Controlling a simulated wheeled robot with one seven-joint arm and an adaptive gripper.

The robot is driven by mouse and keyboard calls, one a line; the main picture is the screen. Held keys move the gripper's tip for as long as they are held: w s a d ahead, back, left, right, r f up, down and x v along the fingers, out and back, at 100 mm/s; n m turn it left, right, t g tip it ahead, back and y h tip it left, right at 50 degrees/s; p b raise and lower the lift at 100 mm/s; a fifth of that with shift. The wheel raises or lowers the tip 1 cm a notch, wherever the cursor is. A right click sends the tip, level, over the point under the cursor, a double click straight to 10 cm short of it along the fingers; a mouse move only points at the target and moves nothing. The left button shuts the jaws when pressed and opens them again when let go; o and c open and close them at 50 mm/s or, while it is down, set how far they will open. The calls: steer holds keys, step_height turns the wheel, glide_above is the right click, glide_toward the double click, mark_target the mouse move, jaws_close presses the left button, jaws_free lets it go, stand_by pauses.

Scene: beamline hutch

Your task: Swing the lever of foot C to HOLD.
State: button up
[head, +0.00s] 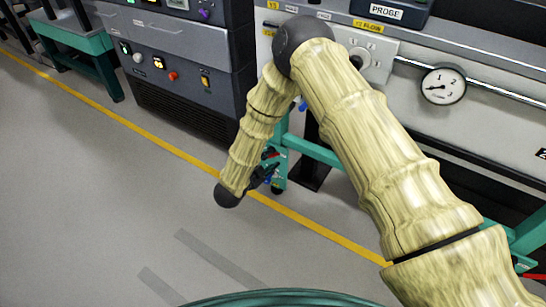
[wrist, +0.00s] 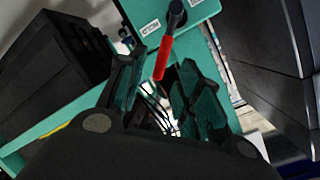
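The lever shows in the wrist view as a red handle (wrist: 163,58) on a dark pivot (wrist: 176,13), mounted on a teal foot plate (wrist: 203,13). It points down the picture toward my gripper. A white label (wrist: 151,25), upside down and seemingly reading HOLD, lies left of the pivot; another label at the top edge is cut off. My gripper (wrist: 160,88) is open, its two dark fingers apart, with the lever's red end showing between the fingertips; contact is not clear. In the head view my gripper (head: 266,172) is low beside a teal stand leg (head: 281,160), mostly hidden by my arm.
A dark box (wrist: 55,60) stands left in the wrist view, and dark panels (wrist: 265,60) stand right. In the head view a control cabinet (head: 185,70) is left of my arm and a dial gauge (head: 443,85) is on the bench front. Grey floor (head: 90,190) is clear at the left.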

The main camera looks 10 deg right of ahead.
steer(key=v, duration=0.6)
steer(key=shift+s, duration=0.2)
steer(key=shift+a, duration=0.1)
steer(key=s+d+f+n+g+y, duration=0.3)
steer(key=s+d+f+n+y, duration=0.4)
steer(key=s+d+f+n, duration=0.45)
steer(key=s+d+f+n+g+y, duration=0.1)
steer(key=s+d+n+g, duration=0.15)
steer(key=s, duration=0.75)
steer(key=s+d+f+n+g+y, duration=0.1)
steer(key=s+d+g, duration=0.15)
steer(key=s, duration=0.65)
steer(key=s+d+f+n+g+y, duration=0.1)
steer(key=s+n+g, duration=0.15)
steer(key=s, duration=0.75)
step_height(320, 180, up, 30)
steer(key=p, duration=3)
steer(key=shift+g, duration=0.35)
steer(key=shift+d+f, duration=0.1)
